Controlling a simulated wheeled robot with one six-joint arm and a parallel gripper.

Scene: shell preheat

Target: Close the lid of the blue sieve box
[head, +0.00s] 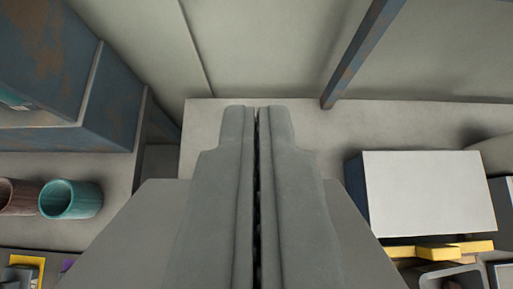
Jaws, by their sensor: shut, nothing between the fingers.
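My gripper (256,112) fills the middle of the head view. Its two long grey fingers are shut against each other, pointing at the wall, with nothing between them. To its right is a box with a flat pale top (430,190) and a dark bluish side (355,186); it stands apart from the fingers. At the upper left is a large rusty blue box-like body (55,60), cut off by the picture edge. I cannot tell which of these is the blue sieve box, and no open lid is clearly visible. My gripper hides the area below it.
A teal cup (70,200) and a brown cup (18,196) are at the left. Yellow blocks (437,251) lie below the pale-topped box. A rusty post (362,52) rises at the back wall. The pale surface (330,130) beyond the fingers is clear.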

